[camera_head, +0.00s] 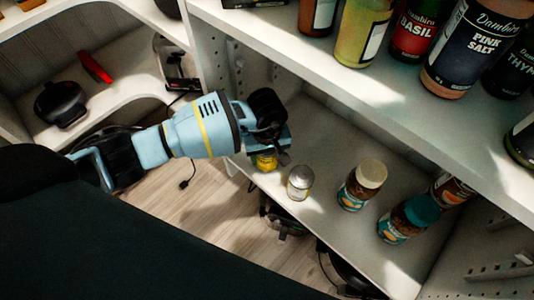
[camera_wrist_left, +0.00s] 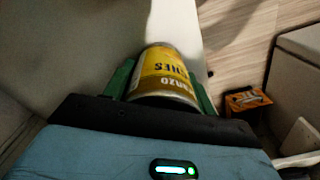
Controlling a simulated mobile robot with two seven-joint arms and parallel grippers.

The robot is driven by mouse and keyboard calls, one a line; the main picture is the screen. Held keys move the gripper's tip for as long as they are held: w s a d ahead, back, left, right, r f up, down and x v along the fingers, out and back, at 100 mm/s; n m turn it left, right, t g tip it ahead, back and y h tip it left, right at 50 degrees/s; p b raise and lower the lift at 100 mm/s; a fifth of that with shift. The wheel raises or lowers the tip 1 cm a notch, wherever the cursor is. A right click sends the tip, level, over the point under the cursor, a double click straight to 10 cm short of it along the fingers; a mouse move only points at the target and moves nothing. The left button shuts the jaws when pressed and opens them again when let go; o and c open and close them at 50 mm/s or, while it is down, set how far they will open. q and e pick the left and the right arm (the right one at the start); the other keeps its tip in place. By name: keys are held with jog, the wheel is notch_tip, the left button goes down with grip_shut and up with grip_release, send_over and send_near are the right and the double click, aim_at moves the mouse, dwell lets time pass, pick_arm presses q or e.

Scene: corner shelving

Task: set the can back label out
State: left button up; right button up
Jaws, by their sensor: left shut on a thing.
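My left gripper (camera_head: 268,153) comes in from the left at the lower shelf's left edge. It is shut on a can with a yellow label (camera_head: 264,162); in the head view only the can's lower part shows under the gripper. In the left wrist view, the can (camera_wrist_left: 165,72) sits between the two green fingers of the gripper (camera_wrist_left: 162,85). Yellow label with partly cut-off large lettering faces the wrist camera. I cannot tell whether the can touches the shelf. My right gripper is not in view.
On the lower shelf (camera_head: 335,225), a silver-topped can (camera_head: 300,182) stands close right of the gripper. Jars with a cream lid (camera_head: 371,174) and a teal lid (camera_head: 421,211) stand farther right. The upper shelf (camera_head: 400,95) with spice bottles overhangs behind.

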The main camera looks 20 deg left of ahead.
aim_at(267, 155)
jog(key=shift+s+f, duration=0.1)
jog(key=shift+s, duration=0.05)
pick_arm(q)
jog(key=shift+f, duration=0.2)
jog(key=o, duration=1.4)
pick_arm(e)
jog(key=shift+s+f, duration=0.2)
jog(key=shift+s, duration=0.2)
pick_arm(q)
jog(key=shift+r, duration=0.2)
notch_tip(267, 155, up, 6)
jog(key=shift+r+p, duration=0.1)
jog(key=shift+p, duration=0.6)
jog(key=shift+r, duration=0.55)
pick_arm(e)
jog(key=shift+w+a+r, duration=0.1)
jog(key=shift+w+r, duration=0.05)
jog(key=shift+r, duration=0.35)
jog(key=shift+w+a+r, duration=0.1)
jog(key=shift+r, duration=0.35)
